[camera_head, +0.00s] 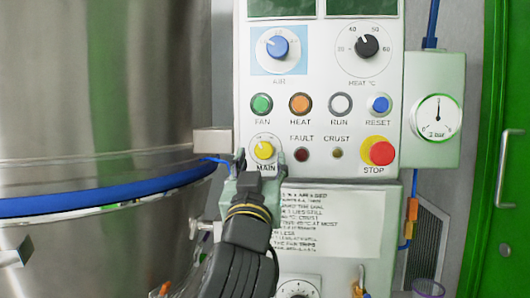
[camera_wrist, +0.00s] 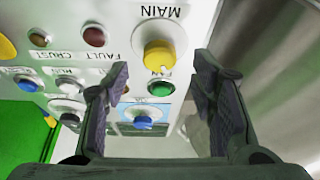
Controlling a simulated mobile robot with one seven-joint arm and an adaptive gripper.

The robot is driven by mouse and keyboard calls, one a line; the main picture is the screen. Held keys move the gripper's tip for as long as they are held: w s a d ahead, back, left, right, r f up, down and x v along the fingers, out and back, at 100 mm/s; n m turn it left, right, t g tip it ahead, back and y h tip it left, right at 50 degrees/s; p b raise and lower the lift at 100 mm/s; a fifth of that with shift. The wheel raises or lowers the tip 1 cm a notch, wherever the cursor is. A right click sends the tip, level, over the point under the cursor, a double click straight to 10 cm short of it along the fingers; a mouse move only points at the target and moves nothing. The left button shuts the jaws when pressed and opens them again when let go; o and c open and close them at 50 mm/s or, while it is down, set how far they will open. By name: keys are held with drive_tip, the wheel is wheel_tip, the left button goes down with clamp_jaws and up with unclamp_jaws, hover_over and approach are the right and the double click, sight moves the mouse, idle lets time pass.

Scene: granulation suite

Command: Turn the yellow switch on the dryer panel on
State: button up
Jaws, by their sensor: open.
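The yellow switch (camera_head: 264,150) labelled MAIN is a round knob on a white dial at the lower left of the dryer panel (camera_head: 320,100). In the wrist view the yellow switch (camera_wrist: 159,56) shows ahead, between the lines of my two fingers and nearer the right one. My gripper (camera_head: 259,160) is open just below and in front of the switch, with a fingertip to each side of it in the head view. My gripper (camera_wrist: 165,90) holds nothing. I cannot tell whether a finger touches the knob.
Near the switch are the green FAN button (camera_head: 261,105), the FAULT lamp (camera_head: 302,154) and the red STOP button (camera_head: 381,152). A steel vessel (camera_head: 100,90) with a blue band stands close on the left. A gauge box (camera_head: 434,110) and green door (camera_head: 510,150) are on the right.

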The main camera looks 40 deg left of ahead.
sight(263, 151)
drive_tip(key=shift+x, duration=2)
drive_tip(key=shift+c, duration=0.2)
drive_tip(key=c, duration=1.1)
